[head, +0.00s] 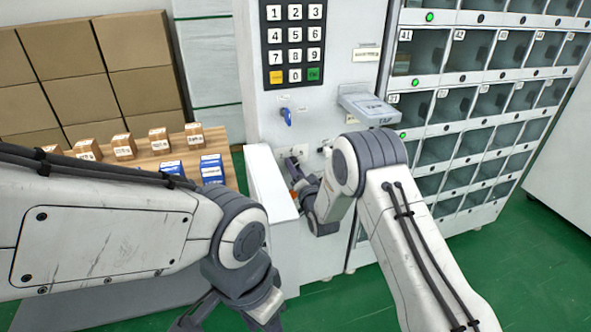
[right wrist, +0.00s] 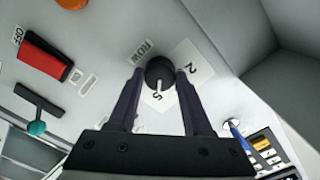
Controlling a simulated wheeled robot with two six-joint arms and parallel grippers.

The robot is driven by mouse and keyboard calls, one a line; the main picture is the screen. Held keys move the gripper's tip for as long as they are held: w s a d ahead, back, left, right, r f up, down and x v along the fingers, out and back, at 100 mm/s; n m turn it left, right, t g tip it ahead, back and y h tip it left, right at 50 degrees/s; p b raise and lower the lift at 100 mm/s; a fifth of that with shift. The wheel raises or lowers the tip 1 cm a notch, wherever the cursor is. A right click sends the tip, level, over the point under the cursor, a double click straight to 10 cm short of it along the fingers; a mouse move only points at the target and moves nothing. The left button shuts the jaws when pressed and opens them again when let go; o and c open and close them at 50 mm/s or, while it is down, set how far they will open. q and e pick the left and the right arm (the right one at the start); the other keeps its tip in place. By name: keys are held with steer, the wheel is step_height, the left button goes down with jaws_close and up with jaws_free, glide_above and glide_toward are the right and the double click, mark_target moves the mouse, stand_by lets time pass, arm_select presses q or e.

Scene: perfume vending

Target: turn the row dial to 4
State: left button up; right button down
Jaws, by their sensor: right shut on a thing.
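The row dial (right wrist: 160,72) is a dark round knob with a white pointer mark, on a light panel beside a "ROW" label (right wrist: 141,52). In the right wrist view its pointer is toward the lower side, near what looks like a 5; a 2 is printed to its right. Other numbers are hidden or unreadable. My right gripper (right wrist: 158,78) is shut on the dial, one finger on each side. In the head view my right gripper (head: 296,170) is at the machine's front panel, and the dial is hidden there. My left gripper (head: 232,318) is partly cut off at the bottom.
Near the dial are a red switch (right wrist: 46,56) marked OFF, a teal-tipped lever (right wrist: 38,127), an orange button (right wrist: 72,3) and a blue key (head: 286,116). A keypad (head: 293,45) is above. Numbered compartments (head: 418,50) stand right; boxes (head: 123,146) on a table left.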

steer(key=shift+n+b, duration=3.45)
steer(key=shift+n, duration=1.45)
steer(key=shift+c, duration=1.6)
jaws_free()
